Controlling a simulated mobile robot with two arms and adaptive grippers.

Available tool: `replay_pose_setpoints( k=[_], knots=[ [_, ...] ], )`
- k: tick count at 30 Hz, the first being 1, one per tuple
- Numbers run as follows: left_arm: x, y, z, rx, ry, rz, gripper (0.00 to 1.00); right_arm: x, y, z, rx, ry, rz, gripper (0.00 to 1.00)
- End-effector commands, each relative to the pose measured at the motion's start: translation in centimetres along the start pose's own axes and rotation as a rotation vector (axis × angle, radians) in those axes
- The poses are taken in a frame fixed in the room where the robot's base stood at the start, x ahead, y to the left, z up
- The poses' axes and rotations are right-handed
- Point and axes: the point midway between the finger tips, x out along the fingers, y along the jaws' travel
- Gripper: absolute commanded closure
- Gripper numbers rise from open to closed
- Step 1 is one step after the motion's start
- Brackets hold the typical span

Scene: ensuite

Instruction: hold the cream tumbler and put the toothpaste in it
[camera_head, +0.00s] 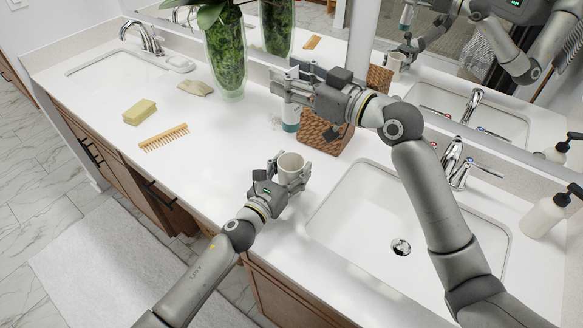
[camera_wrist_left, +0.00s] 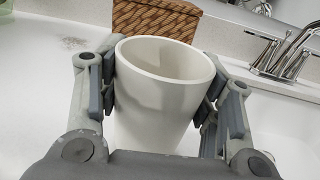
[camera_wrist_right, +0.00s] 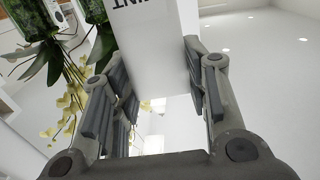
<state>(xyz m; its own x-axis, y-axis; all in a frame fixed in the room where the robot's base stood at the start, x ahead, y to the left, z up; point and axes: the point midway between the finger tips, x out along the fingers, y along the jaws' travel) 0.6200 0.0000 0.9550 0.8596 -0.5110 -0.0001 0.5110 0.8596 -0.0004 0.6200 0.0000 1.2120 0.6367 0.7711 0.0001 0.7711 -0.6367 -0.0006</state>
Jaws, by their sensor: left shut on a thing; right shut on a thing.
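The cream tumbler (camera_head: 291,161) is upright at the counter's front, left of the right sink. My left gripper (camera_head: 284,174) is shut around its sides; its open mouth shows in the left wrist view (camera_wrist_left: 165,62). My right gripper (camera_head: 292,92) is higher and farther back, shut on the toothpaste (camera_head: 291,119), a white tube with a teal part low down. The toothpaste hangs below the fingers, beyond the tumbler and apart from it. In the right wrist view the white tube (camera_wrist_right: 160,38) with dark lettering sits between the fingers. Its upper part is hidden in the head view.
A woven basket (camera_head: 325,135) stands just right of the toothpaste. The right sink (camera_head: 345,215) and faucet (camera_head: 455,160) lie to the right. A comb (camera_head: 164,138), sponge (camera_head: 140,112), cloth (camera_head: 195,88) and tall green vase (camera_head: 226,60) are left.

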Motion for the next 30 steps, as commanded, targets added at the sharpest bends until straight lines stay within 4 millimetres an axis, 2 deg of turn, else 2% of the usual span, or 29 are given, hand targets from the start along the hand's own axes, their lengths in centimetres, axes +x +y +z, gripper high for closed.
replay_pose_setpoints(
  k=[5,30],
  knots=[
    [0.0,0.0,0.0,0.0,0.001,0.0,0.7,0.0,0.0,0.4,0.0,0.0,0.0,1.0],
    [0.0,0.0,-0.1,0.0,0.001,0.001,0.7,0.0,0.0,6.3,0.001,0.0,-0.001,1.0]
  ],
)
